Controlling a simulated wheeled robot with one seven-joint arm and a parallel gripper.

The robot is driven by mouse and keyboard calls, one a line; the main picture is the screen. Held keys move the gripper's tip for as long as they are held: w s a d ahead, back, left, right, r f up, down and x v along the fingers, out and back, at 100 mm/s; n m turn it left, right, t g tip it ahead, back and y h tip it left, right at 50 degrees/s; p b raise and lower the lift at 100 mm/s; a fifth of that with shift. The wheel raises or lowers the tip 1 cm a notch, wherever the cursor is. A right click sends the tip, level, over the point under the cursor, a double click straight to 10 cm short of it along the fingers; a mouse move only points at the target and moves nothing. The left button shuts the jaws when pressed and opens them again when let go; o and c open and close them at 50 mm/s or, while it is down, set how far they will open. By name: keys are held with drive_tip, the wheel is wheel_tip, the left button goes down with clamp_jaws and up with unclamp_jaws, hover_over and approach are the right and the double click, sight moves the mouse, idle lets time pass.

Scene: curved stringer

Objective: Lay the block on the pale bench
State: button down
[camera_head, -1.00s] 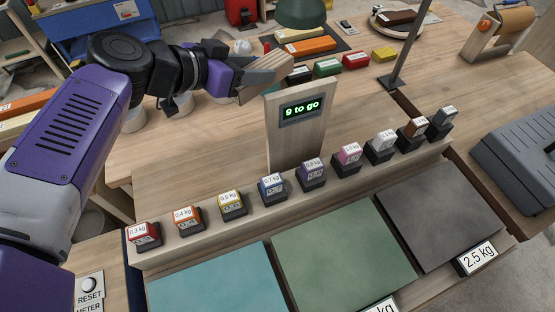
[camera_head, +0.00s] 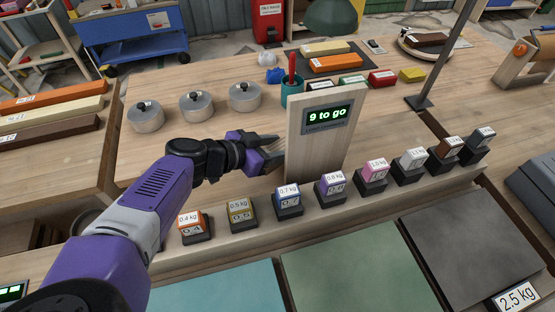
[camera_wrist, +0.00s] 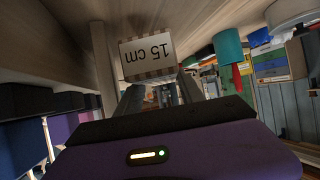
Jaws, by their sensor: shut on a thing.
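My gripper (camera_head: 266,151) is shut on the block, beside the left edge of the display board. In the wrist view the block (camera_wrist: 148,55) sits between the fingers, a pale label reading "15 cm" facing me and striped wood at its edges. In the head view little of it shows; the fingers and board hide most. The pale bench (camera_head: 200,80) has a light wood top, stretching behind and around the gripper. The block is close over this wood, but I cannot tell whether it touches.
The upright display board (camera_head: 300,150) reads "9 to go". A row of labelled weights, such as the blue one (camera_head: 288,200), stands in front. Several lidded pots (camera_head: 197,106) and a teal cup (camera_head: 291,92) stand behind. Bare wood lies between the pots and the board.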

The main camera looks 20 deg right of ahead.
drive_tip(key=shift+f, duration=2.35)
drive_tip(key=c, duration=1)
unclamp_jaws()
drive_tip(key=shift+f, duration=0.1)
